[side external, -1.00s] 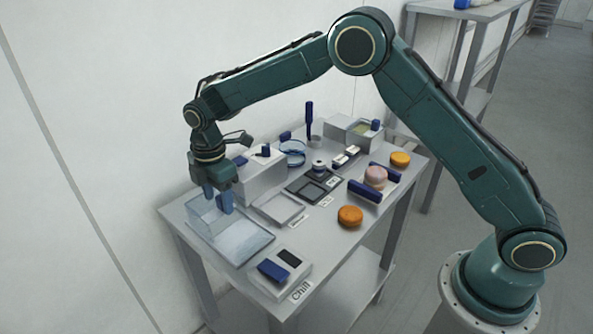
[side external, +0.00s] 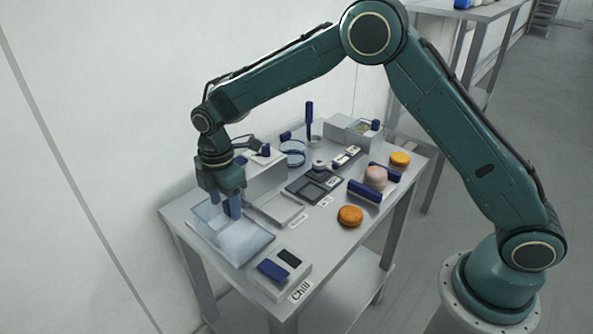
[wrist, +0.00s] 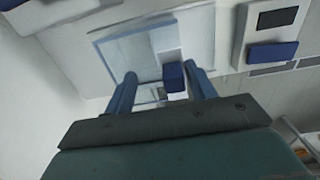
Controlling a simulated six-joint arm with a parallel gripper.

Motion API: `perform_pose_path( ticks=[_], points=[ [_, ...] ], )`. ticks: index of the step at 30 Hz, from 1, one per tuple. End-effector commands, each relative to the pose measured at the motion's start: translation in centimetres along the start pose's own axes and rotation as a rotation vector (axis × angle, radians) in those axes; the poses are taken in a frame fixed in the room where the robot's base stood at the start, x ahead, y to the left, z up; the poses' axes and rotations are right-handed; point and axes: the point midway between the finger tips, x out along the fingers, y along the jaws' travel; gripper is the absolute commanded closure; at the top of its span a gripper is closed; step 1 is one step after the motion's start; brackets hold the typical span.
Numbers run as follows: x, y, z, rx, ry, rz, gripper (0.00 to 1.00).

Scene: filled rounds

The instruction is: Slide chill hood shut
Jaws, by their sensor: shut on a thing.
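The chill hood (side external: 207,217) is a clear, see-through cover on a pale base (side external: 247,246) at the left end of the table. It also shows in the wrist view (wrist: 138,50) as a pale glassy panel. My gripper (side external: 229,207) points down at the hood. In the wrist view its two blue fingers (wrist: 160,80) stand either side of the hood's dark blue handle (wrist: 174,77), and it is shut on that handle. The hood's exact edges are hard to make out through the glass and behind the fingers.
A control block (side external: 279,272) with a blue and a black pad, labelled "Chill", sits at the near table corner. A grey tray (side external: 292,217) and a dark tray (side external: 302,189) lie right of the hood. Orange rounds (side external: 350,216) stand near the front edge.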

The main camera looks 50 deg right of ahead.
Motion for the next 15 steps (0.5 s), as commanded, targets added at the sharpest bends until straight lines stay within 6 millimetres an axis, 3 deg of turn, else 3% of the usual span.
perform_pose_path(
  ticks=[1, 15],
  points=[
    [0.9, -1.0, -0.1, -0.008, -0.005, -0.025, 0.57],
    [0.9, -3.3, -0.2, -0.01, -0.004, -0.026, 0.57]
  ],
)
